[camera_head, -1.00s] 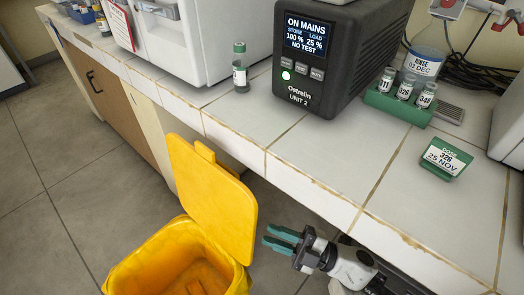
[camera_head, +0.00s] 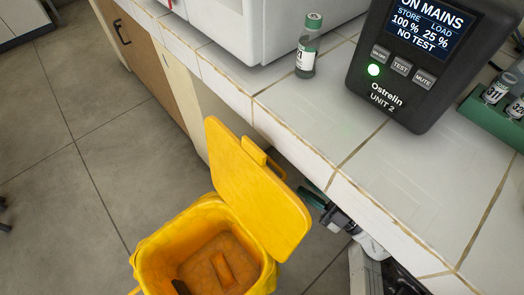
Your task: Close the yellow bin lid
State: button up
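The yellow bin (camera_head: 158,258) stands on the floor in front of the counter, lined with a yellow bag. Its yellow lid (camera_head: 250,190) is open, standing up and leaning back on the bin's right side. Some dark and orange items lie inside the bin. My gripper (camera_head: 308,194) is just right of and behind the lid, below the counter edge. The lid and the counter's shadow hide part of it.
The tiled counter (camera_head: 300,115) overhangs close above my gripper. On it stand a green-capped vial (camera_head: 307,50), a dark Ostrelin unit (camera_head: 420,60), a white machine (camera_head: 235,25) and a green vial rack (camera_head: 492,120). The floor (camera_head: 75,170) left of the bin is clear.

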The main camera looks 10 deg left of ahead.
aim_at(277, 167)
jog(key=x, duration=1.1)
jog(key=shift+c, duration=0.5)
grip_shut()
